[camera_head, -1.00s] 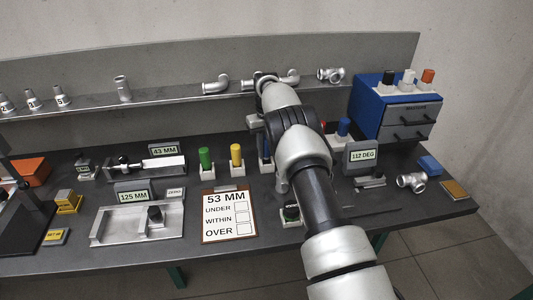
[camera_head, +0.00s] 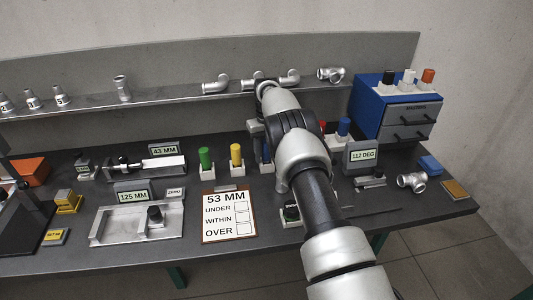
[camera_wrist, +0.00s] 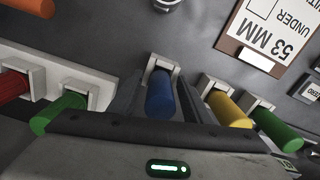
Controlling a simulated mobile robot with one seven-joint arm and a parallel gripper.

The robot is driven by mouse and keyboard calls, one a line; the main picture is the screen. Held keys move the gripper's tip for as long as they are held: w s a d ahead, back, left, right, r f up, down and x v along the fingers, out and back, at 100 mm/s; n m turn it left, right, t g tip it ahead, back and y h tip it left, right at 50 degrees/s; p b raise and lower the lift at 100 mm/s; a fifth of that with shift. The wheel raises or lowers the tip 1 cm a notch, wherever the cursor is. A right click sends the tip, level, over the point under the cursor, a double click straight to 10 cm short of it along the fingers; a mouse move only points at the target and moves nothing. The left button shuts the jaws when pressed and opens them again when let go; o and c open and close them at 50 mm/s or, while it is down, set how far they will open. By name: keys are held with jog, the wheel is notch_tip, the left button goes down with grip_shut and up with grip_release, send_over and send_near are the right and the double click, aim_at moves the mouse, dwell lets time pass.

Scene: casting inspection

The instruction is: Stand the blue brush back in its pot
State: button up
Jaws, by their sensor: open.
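In the wrist view a blue cylinder (camera_wrist: 160,96) stands with its far end at a small white holder (camera_wrist: 163,66). It may be the task's brush, but no bristles show. My gripper (camera_wrist: 158,84) is open, with a dark finger on each side of the blue cylinder; contact cannot be told. In the head view my arm hides most of this cylinder and my fingers. Another blue cylinder (camera_head: 343,127) stands upright right of my arm. No pot can be clearly made out.
A yellow cylinder (camera_head: 236,155) and a green one (camera_head: 205,158) stand close left of my arm. A red one (camera_head: 322,127) stands to its right. A 112 DEG display (camera_head: 362,155) and blue drawer cabinet (camera_head: 368,100) are farther right. A 53 MM board (camera_head: 228,216) lies in front.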

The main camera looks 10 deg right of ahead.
jog(key=s+r+m+t+p, duration=0.1)
jog(key=s+r+p, duration=0.15)
jog(key=r, duration=1.35)
jog(key=s+r+p, duration=0.1)
jog(key=s+r, duration=0.2)
jog(key=r, duration=1.3)
jog(key=s+r+t, duration=0.2)
jog(key=s+r, duration=0.6)
jog(key=s, duration=0.2)
jog(key=s+r+m+t, duration=0.1)
jog(key=s+r, duration=0.1)
jog(key=s, duration=1.3)
jog(key=s+f, duration=0.4)
jog(key=s, duration=0.3)
jog(key=s+f+t, duration=0.1)
jog(key=s+f, duration=0.3)
jog(key=s, duration=0.3)
jog(key=shift+s+f+m+t, duration=0.15)
jog(key=shift+s+m+t, duration=0.15)
